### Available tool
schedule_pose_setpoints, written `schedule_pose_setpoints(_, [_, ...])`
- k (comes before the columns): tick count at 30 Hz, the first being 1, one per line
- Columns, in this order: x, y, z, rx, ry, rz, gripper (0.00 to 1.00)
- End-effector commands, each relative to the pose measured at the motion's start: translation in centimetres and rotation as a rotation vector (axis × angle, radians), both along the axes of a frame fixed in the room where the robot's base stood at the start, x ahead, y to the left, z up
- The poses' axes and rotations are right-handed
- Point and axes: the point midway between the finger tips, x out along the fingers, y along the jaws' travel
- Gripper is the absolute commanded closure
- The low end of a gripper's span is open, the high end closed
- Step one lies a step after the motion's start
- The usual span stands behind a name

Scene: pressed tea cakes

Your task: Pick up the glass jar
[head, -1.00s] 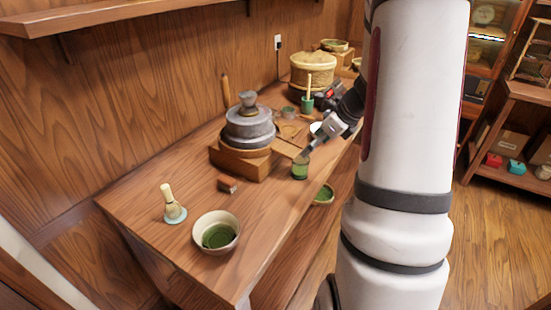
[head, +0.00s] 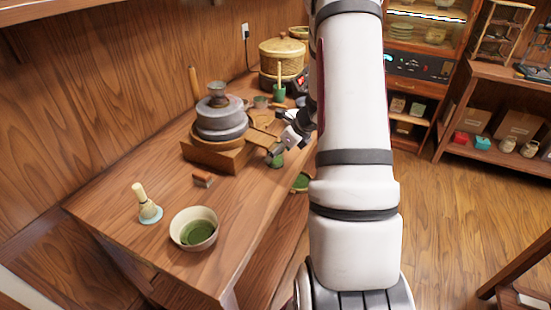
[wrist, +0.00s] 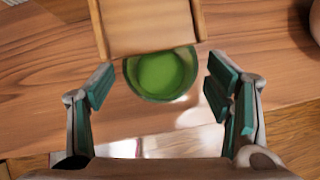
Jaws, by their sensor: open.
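The glass jar (head: 277,160), small with green contents, stands upright by the table's right edge, beside the stone mill. In the wrist view the jar (wrist: 160,77) shows from above as a round green disc with a glass rim. The end of a wooden tray overlaps its far edge. My gripper (wrist: 161,88) is open, with one teal-padded finger to each side of the jar. I cannot tell whether a finger touches it. In the head view my gripper (head: 276,149) is small and partly hidden, right at the jar's top.
The stone mill (head: 220,122) stands on a wooden base (head: 217,155) left of the jar. A wooden steamer (head: 283,58) stands behind.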

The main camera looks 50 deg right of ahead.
Motion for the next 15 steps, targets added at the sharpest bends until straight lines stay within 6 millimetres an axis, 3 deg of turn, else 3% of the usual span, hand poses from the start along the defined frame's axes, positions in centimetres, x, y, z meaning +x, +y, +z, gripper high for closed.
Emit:
schedule_pose_setpoints(6, [1.3,0.2,-2.2,0.000,0.000,0.001,0.28])
schedule_pose_setpoints(14, [1.4,0.2,-2.3,0.000,-0.001,0.001,0.28])
schedule_pose_setpoints(15, [1.4,0.2,-2.3,0.000,-0.001,0.001,0.35])
